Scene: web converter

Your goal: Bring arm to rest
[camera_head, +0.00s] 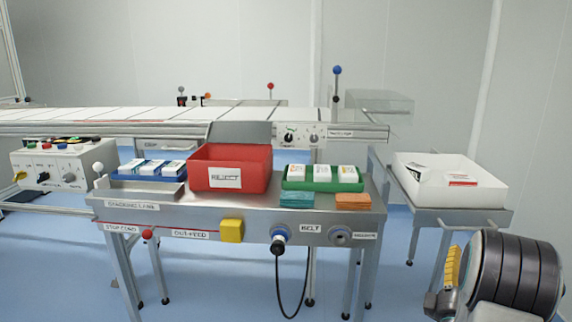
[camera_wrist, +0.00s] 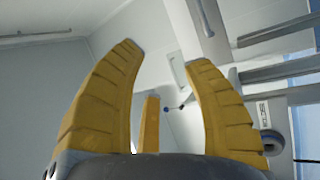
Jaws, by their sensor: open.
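My gripper shows in the wrist view (camera_wrist: 162,55) with its yellow ribbed fingers spread apart and nothing between them. In the head view only part of my gripper (camera_head: 452,268) shows, at the lower right beside a dark rounded part of my arm. It is in front of and to the right of the steel out-feed table (camera_head: 200,213), apart from it as far as I can tell. The wrist view looks past the fingers at pale walls and, on its right, metal frame parts.
On the table stand a red REJECT bin (camera_head: 213,158), a blue tray (camera_head: 150,185) and a green tray (camera_head: 321,184) with white packs, and teal (camera_head: 296,200) and orange (camera_head: 352,201) stacks. A white box (camera_head: 450,198) sits on a side stand. A conveyor (camera_head: 60,127) runs behind.

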